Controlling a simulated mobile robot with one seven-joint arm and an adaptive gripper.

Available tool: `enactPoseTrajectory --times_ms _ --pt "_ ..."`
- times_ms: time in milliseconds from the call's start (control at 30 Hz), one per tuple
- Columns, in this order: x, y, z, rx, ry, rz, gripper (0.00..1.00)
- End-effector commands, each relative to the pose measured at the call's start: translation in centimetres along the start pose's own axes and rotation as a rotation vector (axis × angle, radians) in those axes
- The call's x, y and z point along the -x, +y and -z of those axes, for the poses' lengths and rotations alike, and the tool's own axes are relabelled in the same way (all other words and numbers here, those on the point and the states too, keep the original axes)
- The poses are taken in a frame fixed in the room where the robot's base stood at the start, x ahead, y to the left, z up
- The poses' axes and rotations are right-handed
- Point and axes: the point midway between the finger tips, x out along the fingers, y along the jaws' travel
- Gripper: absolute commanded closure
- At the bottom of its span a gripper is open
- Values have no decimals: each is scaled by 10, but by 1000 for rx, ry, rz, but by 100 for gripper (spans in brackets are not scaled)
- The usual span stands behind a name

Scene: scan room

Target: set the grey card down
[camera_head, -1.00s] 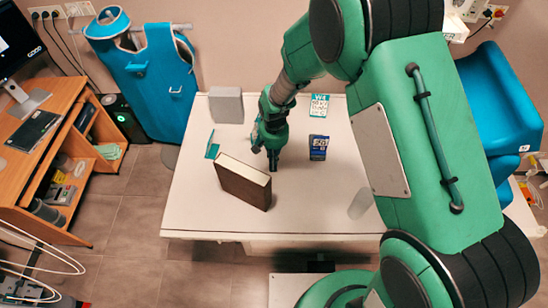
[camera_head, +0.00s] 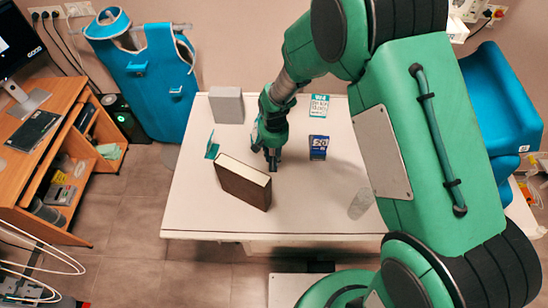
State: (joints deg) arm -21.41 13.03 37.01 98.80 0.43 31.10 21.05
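My gripper (camera_head: 272,163) points down over the middle of the white table, just right of the top of a brown book-like block. Its dark fingertips look close together, but at this size I cannot tell whether they are shut or hold something thin. I cannot make out a grey card for certain. A grey upright block (camera_head: 226,105) stands at the table's back left, apart from my gripper. A pale, see-through grey object (camera_head: 360,204) stands at the right front.
The brown book-like block (camera_head: 243,182) stands close left of my gripper. A teal item (camera_head: 212,147) lies behind it. A blue box (camera_head: 318,147) and a teal-and-white card or box (camera_head: 319,106) are to the right. The white table (camera_head: 305,210) is bare at front centre.

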Motion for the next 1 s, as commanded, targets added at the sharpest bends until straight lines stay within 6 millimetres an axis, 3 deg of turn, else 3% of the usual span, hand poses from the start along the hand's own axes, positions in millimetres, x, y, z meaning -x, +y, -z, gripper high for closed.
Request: enactPoseTrajectory --times_ms 600,800,1000 --pt "91 0 0 0 2 1 74" --pt "110 0 0 0 1 0 74" --pt "114 0 0 0 0 0 74"
